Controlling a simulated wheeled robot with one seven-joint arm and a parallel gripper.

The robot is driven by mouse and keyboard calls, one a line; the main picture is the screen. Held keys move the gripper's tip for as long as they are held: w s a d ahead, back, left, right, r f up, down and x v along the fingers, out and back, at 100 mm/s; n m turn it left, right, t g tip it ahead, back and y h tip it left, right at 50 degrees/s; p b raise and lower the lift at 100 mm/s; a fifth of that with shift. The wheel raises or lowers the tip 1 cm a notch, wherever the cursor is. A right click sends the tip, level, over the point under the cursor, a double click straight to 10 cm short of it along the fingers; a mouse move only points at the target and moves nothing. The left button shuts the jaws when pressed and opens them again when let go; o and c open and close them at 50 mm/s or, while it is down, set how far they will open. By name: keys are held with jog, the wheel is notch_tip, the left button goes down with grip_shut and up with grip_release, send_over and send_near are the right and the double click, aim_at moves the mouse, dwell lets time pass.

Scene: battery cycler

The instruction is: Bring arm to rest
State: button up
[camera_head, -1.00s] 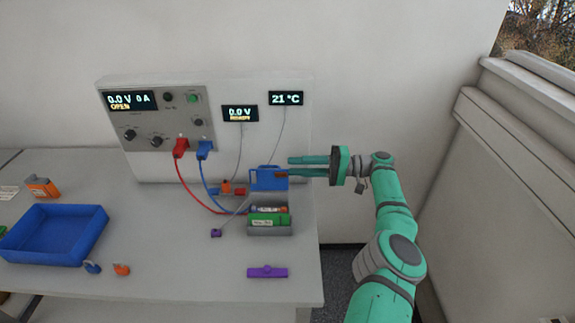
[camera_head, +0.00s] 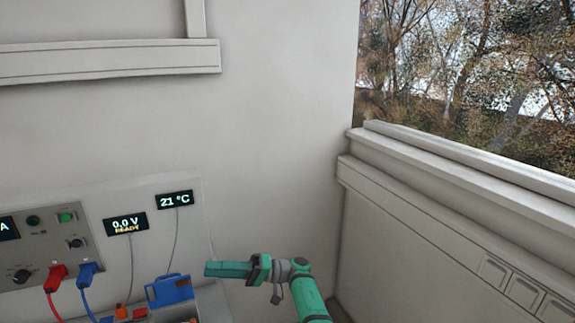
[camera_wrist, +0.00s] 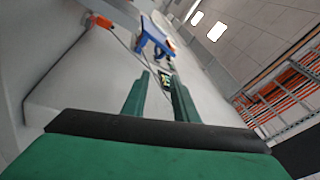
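My gripper (camera_head: 212,268) is in the lower middle of the head view, to the right of a blue case with a handle (camera_head: 168,290) and apart from it in the picture. Its fingers point left toward the bench and overlap from this side. In the wrist view my gripper (camera_wrist: 161,80) shows two green fingers with a gap between them and nothing held. The blue case also shows beyond the fingertips in the wrist view (camera_wrist: 155,38). My forearm runs down out of the head view at the bottom.
The cycler panel (camera_head: 40,238) stands at left with red (camera_head: 56,278) and blue (camera_head: 89,274) plugs. Two displays, 0.0 V (camera_head: 125,225) and 21 °C (camera_head: 175,200), are on the backboard. A wall and window ledge (camera_head: 450,165) bound the right side.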

jog(key=w+d+f+t+y, duration=0.1)
jog(key=d+f+t+y, duration=0.1)
jog(key=d+t, duration=0.55)
jog(key=w+d+f+t+y, duration=0.15)
jog(key=d+t, duration=0.35)
jog(key=d, duration=0.5)
jog(key=s+d+f+m+t+h, duration=0.45)
jog(key=d+f+t, duration=0.35)
jog(key=t, duration=0.3)
jog(key=s+a+f+m+t+h, duration=0.2)
jog(key=s+f+m+h, duration=0.15)
jog(key=s+h, duration=0.4)
jog(key=s+a+f+m+t+h, duration=0.15)
jog(key=s+f+h, duration=0.3)
jog(key=s, duration=0.55)
jog(key=s+a+f+m+t+h, duration=0.1)
jog(key=s+a+f+m+h, duration=0.15)
jog(key=s+f+h, duration=0.45)
jog(key=s+d+r+n+g, duration=0.1)
jog(key=s+r+n+g, duration=0.1)
jog(key=s, duration=1.1)
jog(key=s+d+r+n+g, duration=0.1)
jog(key=s+r+g, duration=0.4)
jog(key=s, duration=0.9)
jog(key=shift+r+n, duration=0.8)
jog(key=shift+r, duration=0.2)
